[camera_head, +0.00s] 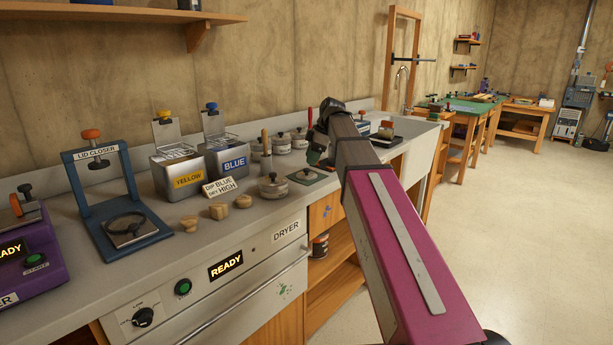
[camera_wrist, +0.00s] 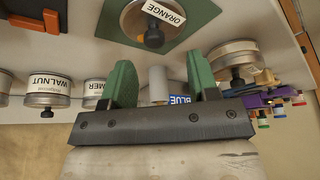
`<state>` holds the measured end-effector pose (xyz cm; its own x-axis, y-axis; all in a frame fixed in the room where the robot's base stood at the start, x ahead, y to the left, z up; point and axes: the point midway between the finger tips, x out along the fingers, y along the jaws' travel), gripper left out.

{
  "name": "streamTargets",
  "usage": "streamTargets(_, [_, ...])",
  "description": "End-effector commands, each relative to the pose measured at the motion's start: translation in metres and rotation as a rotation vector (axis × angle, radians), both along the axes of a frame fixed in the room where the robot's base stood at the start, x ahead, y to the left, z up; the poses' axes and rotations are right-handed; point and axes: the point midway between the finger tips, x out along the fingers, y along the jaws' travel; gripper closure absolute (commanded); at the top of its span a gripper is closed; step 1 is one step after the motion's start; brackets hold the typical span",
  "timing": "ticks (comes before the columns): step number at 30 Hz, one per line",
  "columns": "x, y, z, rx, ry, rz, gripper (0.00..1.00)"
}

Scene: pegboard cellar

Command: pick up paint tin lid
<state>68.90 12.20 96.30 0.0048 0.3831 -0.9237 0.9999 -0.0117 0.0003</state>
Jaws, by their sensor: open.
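A round metal lid with an ORANGE label and a dark knob (camera_wrist: 152,38) lies on a green mat (camera_wrist: 187,14) at the top of the wrist view. In the head view the lid (camera_head: 306,174) sits on the same mat (camera_head: 322,179) on the counter, right of a knobbed tin. My gripper (camera_wrist: 162,78) is open, with its two green fingers apart and nothing held between them. In the head view my gripper (camera_head: 316,152) is just above and behind the mat, partly hidden by my arm. The fingers look apart from the lid.
A knobbed tin (camera_head: 272,188) stands close left of the mat; it also shows in the wrist view (camera_wrist: 235,58). Several labelled tins, including WALNUT (camera_wrist: 46,90), stand behind. YELLOW (camera_head: 180,172) and BLUE (camera_head: 228,155) bins and a lid closer (camera_head: 127,215) are farther left.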

Motion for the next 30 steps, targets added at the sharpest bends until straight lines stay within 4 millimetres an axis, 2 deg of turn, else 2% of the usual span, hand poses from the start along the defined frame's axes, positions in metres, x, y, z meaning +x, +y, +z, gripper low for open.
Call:
streamTargets(10, [0.006, 0.014, -0.040, 0.000, 0.002, 0.001, 0.46])
streamTargets(18, [0.007, 0.016, -0.044, 0.000, 0.000, 0.000, 0.46])
streamTargets(20, [0.007, 0.016, -0.044, 0.000, 0.000, 0.000, 0.62])
streamTargets(21, [0.007, 0.016, -0.044, 0.000, 0.000, 0.000, 0.75])
streamTargets(23, [0.007, 0.016, -0.044, 0.000, 0.000, 0.000, 0.94])
streamTargets(24, [0.007, 0.016, -0.044, 0.000, 0.000, 0.000, 0.98])
streamTargets(30, [0.007, 0.016, -0.044, 0.000, 0.000, 0.000, 0.98])
